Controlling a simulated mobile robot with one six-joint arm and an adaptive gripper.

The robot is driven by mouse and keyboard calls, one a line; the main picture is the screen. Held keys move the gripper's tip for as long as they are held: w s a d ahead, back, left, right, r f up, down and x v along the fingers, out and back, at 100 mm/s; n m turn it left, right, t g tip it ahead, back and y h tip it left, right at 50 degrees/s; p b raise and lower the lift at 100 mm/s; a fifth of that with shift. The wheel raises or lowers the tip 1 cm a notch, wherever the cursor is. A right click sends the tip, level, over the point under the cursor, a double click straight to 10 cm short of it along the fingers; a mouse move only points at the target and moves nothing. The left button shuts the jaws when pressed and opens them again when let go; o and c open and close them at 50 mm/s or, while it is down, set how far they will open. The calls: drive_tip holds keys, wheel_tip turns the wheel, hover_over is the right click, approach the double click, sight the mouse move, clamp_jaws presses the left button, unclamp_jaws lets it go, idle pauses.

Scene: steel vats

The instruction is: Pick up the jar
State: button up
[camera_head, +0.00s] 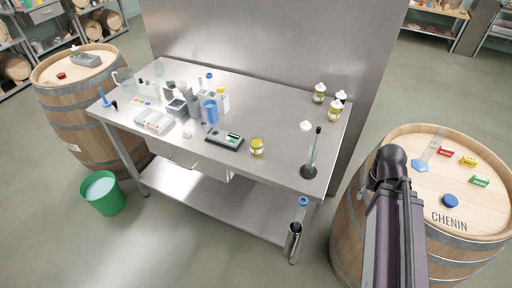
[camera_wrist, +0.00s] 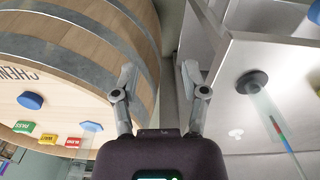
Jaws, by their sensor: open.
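A small jar (camera_head: 257,148) with yellow contents stands near the front edge of the steel table (camera_head: 270,95), right of a dark scale. More yellow jars stand at the table's right back: one jar (camera_head: 319,94) with a white knob-like top, and another jar (camera_head: 334,111) close to a third. Which jar is meant cannot be told. In the wrist view my gripper (camera_wrist: 160,80) is open with nothing between its fingers. It is by the gap between a barrel on the left and the table on the right, away from the jars. No jar is clear in the wrist view.
A tall glass cylinder on a dark base (camera_head: 309,171) stands at the table's right front corner; a white lid (camera_head: 306,126) lies behind it. The barrel (camera_head: 420,160) carries coloured blocks beside my arm. The table's middle back is clear.

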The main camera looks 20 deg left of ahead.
drive_tip(key=shift+d, duration=0.2)
drive_tip(key=o, duration=0.5)
drive_tip(key=shift+d, duration=0.1)
drive_tip(key=shift+c, duration=0.2)
drive_tip(key=shift+o, duration=0.7)
drive_tip(key=shift+w, duration=0.1)
drive_tip(key=w+a+f+m+t+h+b, duration=0.1)
drive_tip(key=w+a+h+b, duration=0.1)
drive_tip(key=a, duration=0.5)
drive_tip(key=w+a+f+m+t+h+b, duration=0.1)
drive_tip(key=w+a+t+h+b, duration=0.1)
drive_tip(key=w+a, duration=0.2)
drive_tip(key=w+a+f+m+t+h+b, duration=0.1)
drive_tip(key=w+a+h+b, duration=0.1)
drive_tip(key=a, duration=0.9)
drive_tip(key=shift+w+a+f+b, duration=0.1)
drive_tip(key=shift+w+f+b, duration=0.15)
drive_tip(key=shift+w+b, duration=0.5)
drive_tip(key=s+a+r+m+t+b, duration=0.1)
drive_tip(key=a+t, duration=0.3)
drive_tip(key=a, duration=0.9)
drive_tip(key=s+a+r+m+t+b, duration=0.1)
drive_tip(key=a+t+b, duration=0.3)
drive_tip(key=a, duration=1)
drive_tip(key=shift+s+a+r+m, duration=0.25)
drive_tip(key=shift+s+m, duration=0.05)
drive_tip(key=shift+s, duration=0.55)
